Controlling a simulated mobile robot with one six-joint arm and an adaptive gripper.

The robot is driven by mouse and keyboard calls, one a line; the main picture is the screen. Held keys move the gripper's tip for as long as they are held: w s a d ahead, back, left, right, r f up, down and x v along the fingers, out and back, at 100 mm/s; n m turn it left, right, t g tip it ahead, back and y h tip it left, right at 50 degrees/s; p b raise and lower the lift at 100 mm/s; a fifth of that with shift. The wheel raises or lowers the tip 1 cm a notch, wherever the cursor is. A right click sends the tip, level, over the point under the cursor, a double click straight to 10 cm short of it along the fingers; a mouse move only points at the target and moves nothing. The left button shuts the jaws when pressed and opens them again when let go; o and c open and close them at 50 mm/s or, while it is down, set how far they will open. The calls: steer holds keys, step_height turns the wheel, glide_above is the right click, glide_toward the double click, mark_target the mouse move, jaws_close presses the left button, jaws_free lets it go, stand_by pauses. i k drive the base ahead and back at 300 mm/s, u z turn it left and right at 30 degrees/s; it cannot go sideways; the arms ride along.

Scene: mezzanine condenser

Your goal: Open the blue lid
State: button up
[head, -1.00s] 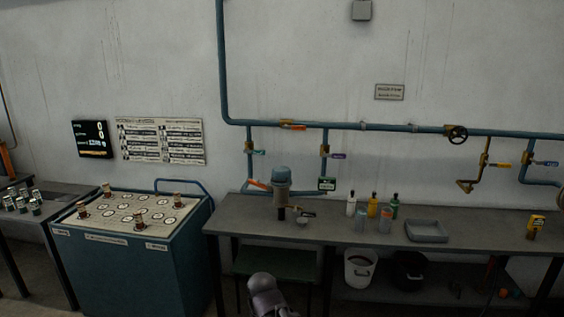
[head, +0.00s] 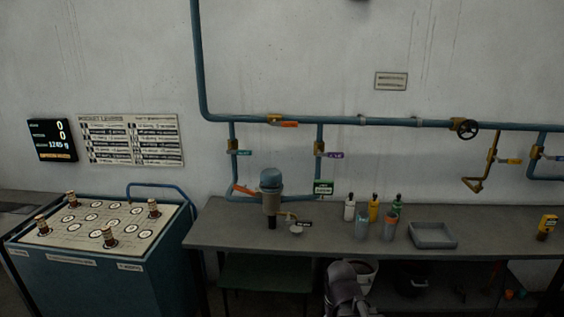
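A canister with a rounded blue lid (head: 271,179) stands upright on the workbench, left of its middle. The lid sits on top of the grey-brown body (head: 271,203) and looks closed. A dark stub shows at the front of the body, with a small pale dish (head: 296,229) beside it. Part of my arm shows at the bottom, in front of the bench and well below the canister. I cannot make out my gripper's fingers in the head view.
The workbench (head: 340,240) also holds several bottles (head: 374,208), a grey tray (head: 432,236) and a yellow device (head: 547,226). A teal cabinet (head: 100,288) with a blue rail stands at left. Blue pipes (head: 400,124) run along the wall behind. Clear bench top lies right of the dish.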

mark_target(270, 180)
steer(key=z, duration=0.25)
steer(key=i, duration=0.65)
steer(key=u, duration=0.55)
steer(key=i, duration=0.8)
steer(key=u, duration=0.55)
